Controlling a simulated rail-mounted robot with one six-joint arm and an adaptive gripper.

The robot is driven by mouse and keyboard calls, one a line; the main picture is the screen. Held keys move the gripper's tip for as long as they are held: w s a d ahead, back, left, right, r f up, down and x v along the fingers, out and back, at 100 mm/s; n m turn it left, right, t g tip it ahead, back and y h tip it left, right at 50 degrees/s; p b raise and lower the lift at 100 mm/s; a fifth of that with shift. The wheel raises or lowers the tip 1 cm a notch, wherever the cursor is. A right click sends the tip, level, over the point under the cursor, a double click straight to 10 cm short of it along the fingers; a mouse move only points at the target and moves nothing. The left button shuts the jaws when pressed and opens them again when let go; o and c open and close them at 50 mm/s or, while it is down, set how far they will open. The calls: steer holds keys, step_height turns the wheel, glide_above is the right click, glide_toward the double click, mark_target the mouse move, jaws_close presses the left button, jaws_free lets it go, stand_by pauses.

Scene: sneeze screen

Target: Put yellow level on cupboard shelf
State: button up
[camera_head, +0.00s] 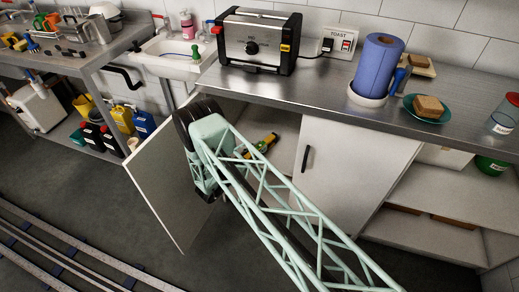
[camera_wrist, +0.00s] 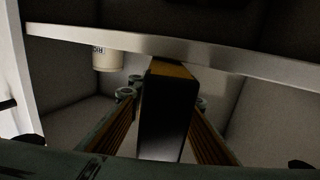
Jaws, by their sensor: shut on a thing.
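In the wrist view, my gripper (camera_wrist: 162,98) is shut on the level (camera_wrist: 166,115), a dark bar with yellow edges between the two fingers. The level's far end overlaps the pale front edge of the cupboard shelf (camera_wrist: 240,57); I cannot tell whether they touch. This view seems upside down, as a white tub (camera_wrist: 106,59) with inverted lettering meets the shelf edge. In the head view, my arm covers much of the open cupboard. A small yellow, black and green patch (camera_head: 262,145) shows in its opening; I cannot tell which part is the level.
The open cupboard door (camera_head: 160,175) stands left of my arm, and a closed door (camera_head: 350,170) is to its right. The counter (camera_head: 310,90) above holds a toaster (camera_head: 255,40), a blue paper roll (camera_head: 377,68) and a green plate (camera_head: 427,109). Rails (camera_head: 50,260) run along the floor.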

steer(key=o, duration=0.9)
steer(key=shift+f, duration=0.1)
steer(key=shift+s+a, duration=0.3)
steer(key=shift+a, duration=0.05)
steer(key=shift+p+v, duration=1.35)
steer(key=shift+v, duration=4.2)
steer(key=shift+d, duration=0.1)
